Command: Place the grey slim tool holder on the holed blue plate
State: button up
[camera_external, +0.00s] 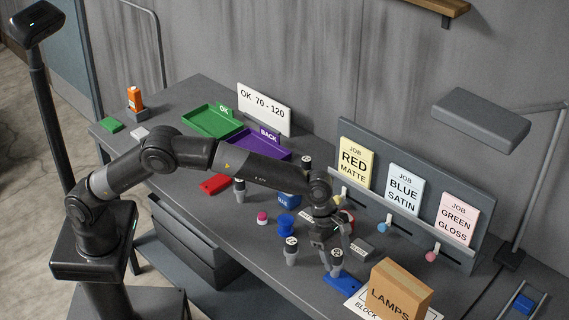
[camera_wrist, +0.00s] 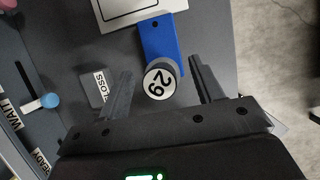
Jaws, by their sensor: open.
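A grey slim tool holder (camera_external: 336,270) with a black collar stands upright below my gripper in the external view. In the wrist view its round white numbered top (camera_wrist: 159,82) lies between my fingers. The blue plate (camera_external: 345,284) lies under or right against the holder's foot. In the wrist view the plate (camera_wrist: 162,36) has a hole at its far end, and the holder covers its near end. My gripper (camera_wrist: 163,82) is open, with a gap on both sides of the top. In the external view my gripper (camera_external: 335,246) points down.
Other grey holders stand nearby, one (camera_external: 291,252) to the left and one (camera_external: 240,190) further off. A LAMPS box (camera_external: 400,295) stands close on the right. A grey block (camera_external: 361,247) lies beside the gripper. A blue cup (camera_external: 286,225) and the job-card rack (camera_external: 400,225) are behind.

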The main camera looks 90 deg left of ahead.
jog(key=v, duration=1.1)
jog(key=s+a+r+m, duration=0.6)
jog(key=s+a+r, duration=0.2)
jog(key=s, duration=0.2)
jog(key=s+a+m+t+y, duration=0.1)
jog(key=s+a+m, duration=0.25)
jog(key=s, duration=0.45)
jog(key=s+a+r+m, duration=0.1)
jog(key=s+a+m, duration=0.1)
jog(key=s+m, duration=0.5)
jog(key=s+a+m+t+y, duration=0.1)
jog(key=s+a+m, duration=0.1)
jog(key=s, duration=0.8)
jog(key=s+a+f+m, duration=0.1)
jog(key=s+f+m, duration=0.2)
jog(key=s, duration=0.3)
jog(key=s+a+f+m+y, duration=0.1)
jog(key=s+a+f+m, duration=0.1)
jog(key=s+f+m, duration=0.2)
jog(key=s+m, duration=0.1)
jog(key=s, duration=0.2)
jog(key=shift+s+f, duration=0.2)
jog(key=shift+f, duration=0.1)
